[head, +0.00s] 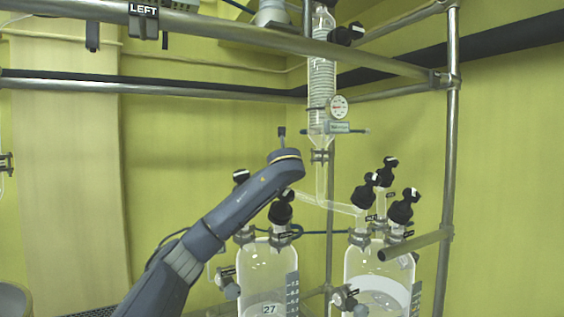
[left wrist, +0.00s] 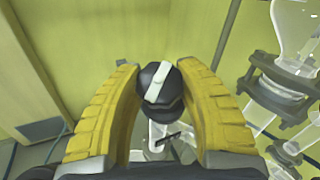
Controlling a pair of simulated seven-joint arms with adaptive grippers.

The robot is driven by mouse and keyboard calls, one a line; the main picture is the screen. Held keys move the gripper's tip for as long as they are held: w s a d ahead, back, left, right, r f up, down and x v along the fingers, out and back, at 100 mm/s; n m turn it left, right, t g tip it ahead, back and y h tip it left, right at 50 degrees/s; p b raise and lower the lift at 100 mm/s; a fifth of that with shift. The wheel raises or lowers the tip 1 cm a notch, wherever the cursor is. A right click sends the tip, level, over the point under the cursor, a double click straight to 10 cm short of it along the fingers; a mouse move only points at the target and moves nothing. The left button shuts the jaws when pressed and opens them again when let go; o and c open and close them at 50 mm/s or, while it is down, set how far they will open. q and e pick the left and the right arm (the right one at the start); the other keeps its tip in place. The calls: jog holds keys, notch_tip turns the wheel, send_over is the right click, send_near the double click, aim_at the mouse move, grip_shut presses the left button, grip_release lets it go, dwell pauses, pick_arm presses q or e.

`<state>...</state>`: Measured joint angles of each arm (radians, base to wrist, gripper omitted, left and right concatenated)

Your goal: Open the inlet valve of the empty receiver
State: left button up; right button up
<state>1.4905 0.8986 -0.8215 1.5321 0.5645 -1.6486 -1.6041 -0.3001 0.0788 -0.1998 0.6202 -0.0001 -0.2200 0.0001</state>
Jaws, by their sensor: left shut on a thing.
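Two glass receivers stand side by side in the head view. The left receiver (head: 262,262) has a label reading 27; the right receiver (head: 362,264) shows a pale, whitish surface low inside. Black valve knobs top the left receiver, one at its back left (head: 241,177) and one at its right neck (head: 281,212). The right receiver has several knobs, one on its inlet side (head: 364,196). In the left wrist view my left gripper (left wrist: 160,90) has its yellow fingers around a black knob with a white bar (left wrist: 158,84), shut on it. Its fingers are hidden in the head view. My right gripper is out of view.
A glass condenser column (head: 321,85) with a round gauge (head: 339,106) stands above and leads down to the right receiver. A steel frame (head: 450,150) surrounds the glassware. In the left wrist view, clamped glass joints (left wrist: 285,85) stand close on the right.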

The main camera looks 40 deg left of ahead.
pick_arm(q)
jog(key=n+g+y, duration=0.1)
jog(key=n+g, duration=0.2)
jog(key=n+g+y, duration=0.2)
jog(key=n+g, duration=0.1)
jog(key=n, duration=0.1)
jog(key=shift+w+d+f, duration=0.1)
jog(key=n+g, duration=0.5)
jog(key=shift+n+g, duration=0.6)
jog(key=shift+g, duration=0.1)
jog(key=o, duration=1.3)
jog(key=shift+s+m+t, duration=0.2)
jog(key=shift+m+t, duration=0.2)
